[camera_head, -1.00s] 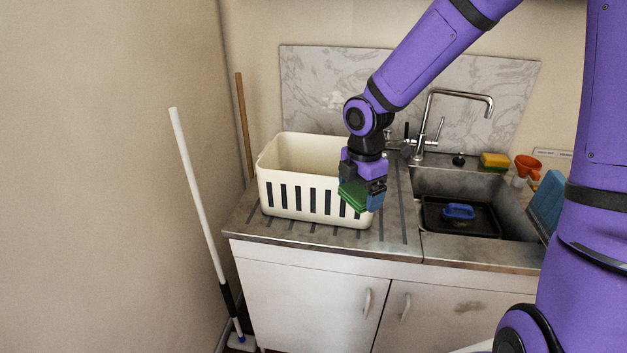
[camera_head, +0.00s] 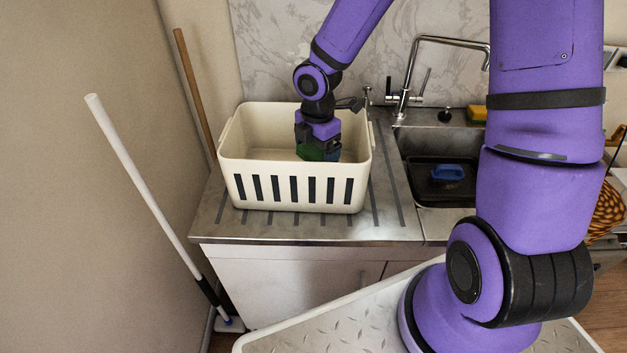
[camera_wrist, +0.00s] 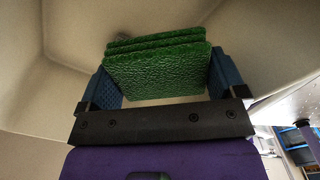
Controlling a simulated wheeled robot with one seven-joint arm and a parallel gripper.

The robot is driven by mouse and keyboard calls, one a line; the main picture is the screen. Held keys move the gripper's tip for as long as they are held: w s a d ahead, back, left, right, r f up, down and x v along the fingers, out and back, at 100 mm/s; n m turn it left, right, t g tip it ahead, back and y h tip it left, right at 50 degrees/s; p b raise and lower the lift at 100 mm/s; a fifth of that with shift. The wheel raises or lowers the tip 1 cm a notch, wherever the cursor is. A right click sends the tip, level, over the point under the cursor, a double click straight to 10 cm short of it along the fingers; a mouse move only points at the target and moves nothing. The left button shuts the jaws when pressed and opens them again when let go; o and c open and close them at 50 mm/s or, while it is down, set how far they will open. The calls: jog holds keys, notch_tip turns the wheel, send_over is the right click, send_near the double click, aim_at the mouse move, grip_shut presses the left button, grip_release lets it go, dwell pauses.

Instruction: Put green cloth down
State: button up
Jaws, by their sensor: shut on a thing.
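The green cloth (camera_wrist: 158,72) is a folded, textured stack held between the two blue fingers of my gripper (camera_wrist: 165,80) in the wrist view. In the head view, my gripper (camera_head: 318,152) points down inside the white basket (camera_head: 290,207), and a bit of the green cloth (camera_head: 311,152) shows at its fingertips. The basket stands on the metal draining board and has a row of dark slots along its front. The basket's front wall hides its floor, so I cannot tell whether the cloth touches it.
The sink (camera_head: 407,140) with a black tray (camera_head: 425,190) and a blue-handled item (camera_head: 447,172) lies right of the basket. The tap (camera_head: 408,75) rises behind it. A yellow sponge (camera_head: 477,113) sits at the back. A white pole (camera_head: 145,185) and a brown pole (camera_head: 193,90) lean at left.

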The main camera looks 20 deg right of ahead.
notch_tip(320, 180, down, 11)
jog(key=shift+f, duration=0.2)
dwell(0.4)
jog(key=shift+f, duration=0.1)
jog(key=o, duration=0.6)
jog(key=shift+o, duration=0.2)
jog(key=shift+r, duration=6.1)
